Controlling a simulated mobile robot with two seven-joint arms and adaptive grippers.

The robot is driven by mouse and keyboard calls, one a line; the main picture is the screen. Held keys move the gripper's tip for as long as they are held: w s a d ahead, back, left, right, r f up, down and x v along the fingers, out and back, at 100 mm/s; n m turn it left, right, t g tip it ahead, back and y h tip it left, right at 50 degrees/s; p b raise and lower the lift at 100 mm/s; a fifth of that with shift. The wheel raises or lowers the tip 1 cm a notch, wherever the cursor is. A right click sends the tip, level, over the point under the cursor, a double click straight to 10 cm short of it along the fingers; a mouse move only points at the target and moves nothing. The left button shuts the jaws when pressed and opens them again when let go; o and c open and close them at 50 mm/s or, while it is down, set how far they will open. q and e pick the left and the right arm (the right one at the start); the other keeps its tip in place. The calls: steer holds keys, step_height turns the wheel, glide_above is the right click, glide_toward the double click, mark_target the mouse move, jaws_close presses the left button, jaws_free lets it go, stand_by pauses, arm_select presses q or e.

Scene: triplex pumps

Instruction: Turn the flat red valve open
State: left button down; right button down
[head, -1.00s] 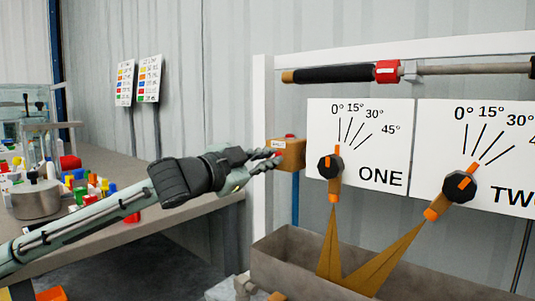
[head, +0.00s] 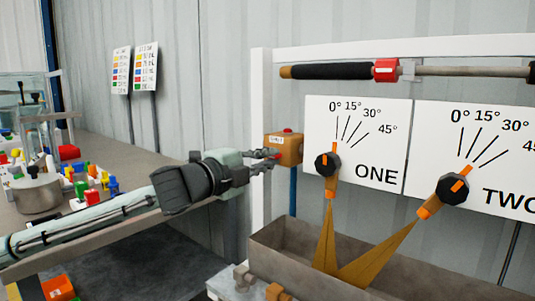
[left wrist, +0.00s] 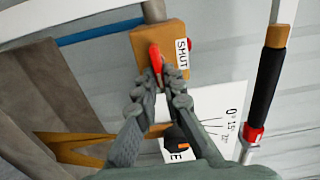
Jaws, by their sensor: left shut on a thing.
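The flat red valve (left wrist: 155,58) is a thin red handle on the face of an orange-brown box (left wrist: 171,32) with a label reading SHUT. My left gripper (left wrist: 162,84) has its fingertips closed around the near end of the red handle. My right gripper is not in view.
Dial boards ONE (head: 375,140) and TWO (head: 485,145) hang right of the box, above a grey trough (head: 275,245). A black-gripped bar (head: 335,71) runs above. A table with a pot (head: 37,195) and coloured blocks stands left.

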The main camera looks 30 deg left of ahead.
arm_select(q)
steer(key=shift+m, duration=0.3)
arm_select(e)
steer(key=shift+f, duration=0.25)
arm_select(q)
steer(key=c, duration=1.6)
jaws_free()
steer(key=shift+c, duration=0.2)
steer(key=shift+s, duration=0.15)
steer(key=s, duration=0.7)
steer(key=shift+s+a, duration=0.15)
steer(key=shift+a, duration=0.1)
